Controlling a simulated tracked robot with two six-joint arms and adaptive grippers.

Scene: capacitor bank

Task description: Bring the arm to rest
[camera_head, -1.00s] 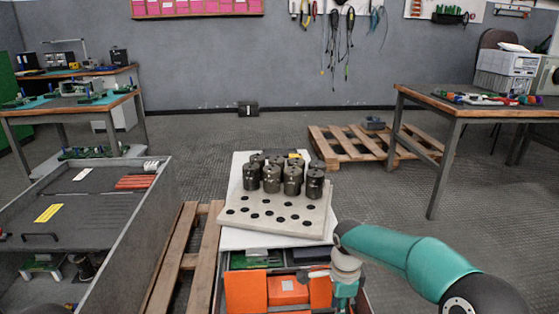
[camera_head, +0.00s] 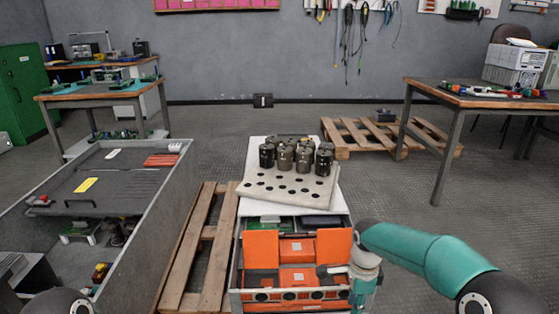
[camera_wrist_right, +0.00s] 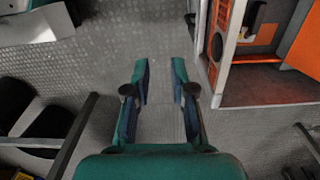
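My right arm (camera_head: 430,255) is teal and comes in from the lower right in the head view, bending down beside the orange-fronted cart (camera_head: 262,250). My right gripper (camera_wrist_right: 161,75) shows in the right wrist view. Its two fingers are apart with nothing between them, over bare grey floor. The cart's orange and grey side (camera_wrist_right: 232,55) is just right of the fingers, seemingly apart from them. In the head view the right fingertips cannot be made out. My left gripper is in neither current view.
Dark capacitors (camera_head: 296,157) stand on a perforated plate (camera_head: 290,187) atop the cart. A grey open bin (camera_head: 150,215) and wooden pallet (camera_head: 205,240) are to the left. A workbench (camera_head: 480,95) stands at right.

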